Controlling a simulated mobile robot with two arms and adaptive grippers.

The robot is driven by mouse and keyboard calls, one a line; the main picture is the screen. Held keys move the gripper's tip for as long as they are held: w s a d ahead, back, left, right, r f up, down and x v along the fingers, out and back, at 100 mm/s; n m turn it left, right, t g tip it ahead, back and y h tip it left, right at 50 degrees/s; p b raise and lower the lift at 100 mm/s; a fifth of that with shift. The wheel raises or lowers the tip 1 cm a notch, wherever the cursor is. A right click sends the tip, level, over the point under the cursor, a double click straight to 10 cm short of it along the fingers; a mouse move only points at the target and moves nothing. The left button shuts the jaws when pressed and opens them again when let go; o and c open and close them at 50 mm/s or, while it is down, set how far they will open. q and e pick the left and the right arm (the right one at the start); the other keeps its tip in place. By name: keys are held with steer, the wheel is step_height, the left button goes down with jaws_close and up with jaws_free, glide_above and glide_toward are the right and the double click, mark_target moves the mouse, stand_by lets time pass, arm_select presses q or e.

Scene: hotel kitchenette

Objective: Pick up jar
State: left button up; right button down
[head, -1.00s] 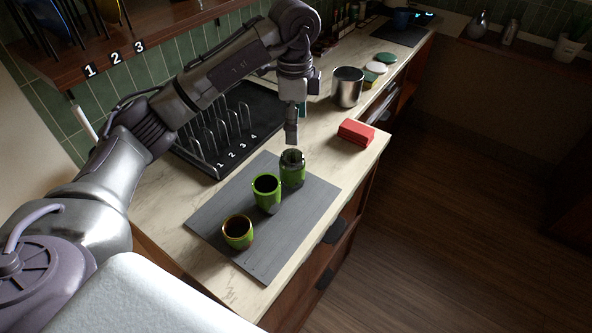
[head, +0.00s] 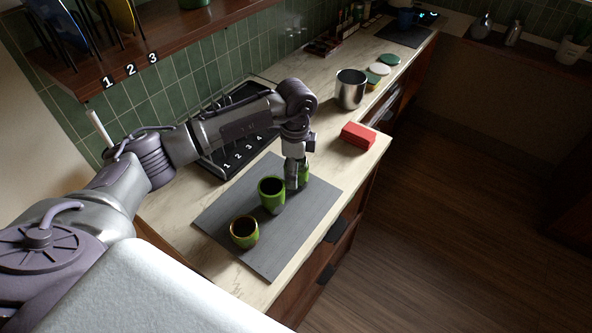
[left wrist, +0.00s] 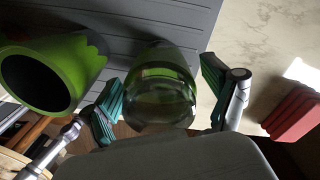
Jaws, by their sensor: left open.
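The jar (head: 305,172) is green and stands upright on a grey mat (head: 300,225); my gripper hides most of it in the head view. In the left wrist view it is a see-through green jar (left wrist: 160,88) with a clear, glassy end towards the camera. My left gripper (head: 296,182) is open, with its teal-padded fingers (left wrist: 162,95) on either side of the jar. The left-hand finger is close to the jar and a gap shows at the right-hand one. My right gripper is not in view.
A green cup (head: 271,195) stands close beside the jar, and a smaller green cup (head: 244,232) stands nearer the front. A red block (head: 358,135) lies to the right. A black rack (head: 232,150) and a metal pot (head: 350,88) stand farther back.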

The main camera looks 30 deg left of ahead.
arm_select(q)
steer(key=shift+f, duration=0.25)
steer(key=c, duration=1.4)
steer(key=shift+w+r, duration=0.1)
steer(key=shift+r, duration=0.05)
